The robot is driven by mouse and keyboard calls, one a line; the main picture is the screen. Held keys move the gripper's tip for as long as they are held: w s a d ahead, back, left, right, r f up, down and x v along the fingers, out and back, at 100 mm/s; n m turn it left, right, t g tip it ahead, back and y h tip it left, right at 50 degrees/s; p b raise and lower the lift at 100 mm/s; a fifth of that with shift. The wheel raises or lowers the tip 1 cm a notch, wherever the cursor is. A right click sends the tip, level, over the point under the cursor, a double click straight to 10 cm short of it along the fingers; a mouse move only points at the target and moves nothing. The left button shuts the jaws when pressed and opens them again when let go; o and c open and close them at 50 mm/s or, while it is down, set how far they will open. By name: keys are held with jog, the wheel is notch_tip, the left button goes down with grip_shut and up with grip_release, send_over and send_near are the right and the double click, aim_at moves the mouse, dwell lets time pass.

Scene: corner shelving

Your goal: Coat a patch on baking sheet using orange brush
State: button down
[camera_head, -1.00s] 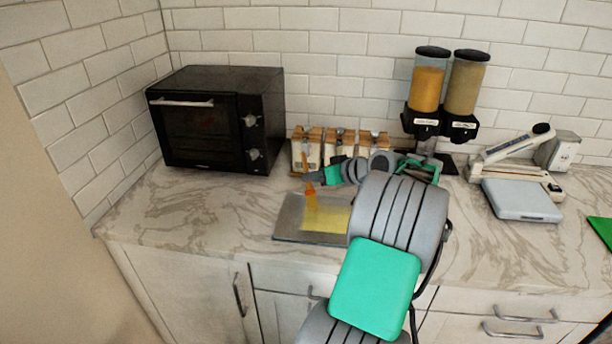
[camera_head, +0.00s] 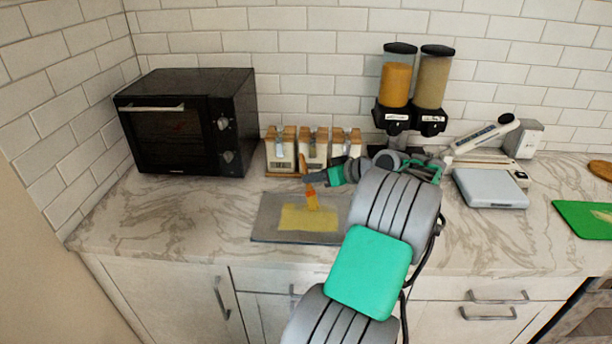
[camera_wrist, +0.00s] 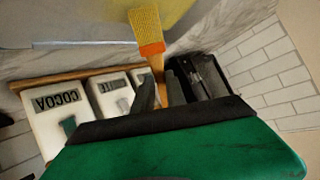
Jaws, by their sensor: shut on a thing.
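The orange brush (camera_head: 311,199) is held bristles-down over the baking sheet by my gripper (camera_head: 308,178). In the wrist view the brush (camera_wrist: 152,50) has an orange handle and ferrule and yellow bristles, and my gripper (camera_wrist: 160,92) is shut on its handle. The grey baking sheet (camera_head: 268,226) lies flat on the counter, with a yellow patch (camera_head: 308,218) across its middle. The bristle tips are at the patch; I cannot tell whether they touch it. My arm hides the sheet's right end.
A black toaster oven (camera_head: 185,120) stands at the back left. Several labelled containers (camera_head: 312,148) stand behind the sheet. Two dispensers (camera_head: 415,90), a scale (camera_head: 489,187) and a green board (camera_head: 585,219) are to the right. The counter left of the sheet is clear.

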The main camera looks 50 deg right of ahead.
jog(key=s+d+p, duration=0.1)
jog(key=s+d, duration=0.1)
jog(key=s+d+p, duration=0.2)
jog(key=d, duration=0.1)
jog(key=shift+s+d, duration=0.1)
jog(key=shift+s, duration=0.1)
jog(key=shift+w, duration=0.15)
jog(key=shift+w+a+f+b, duration=0.1)
jog(key=shift+w+a+b, duration=1.1)
jog(key=shift+w+a, duration=0.85)
jog(key=shift+w+a+b, duration=0.5)
jog(key=shift+w+a, duration=0.55)
jog(key=shift+w, duration=0.4)
jog(key=shift+w+a+b, duration=0.45)
jog(key=shift+w+a, duration=0.6)
jog(key=shift+w, duration=0.45)
jog(key=shift+w+a+b, duration=0.5)
jog(key=shift+w+a, duration=0.55)
jog(key=shift+w, duration=0.4)
notch_tip(320, 180, up, 6)
jog(key=p, duration=0.4)
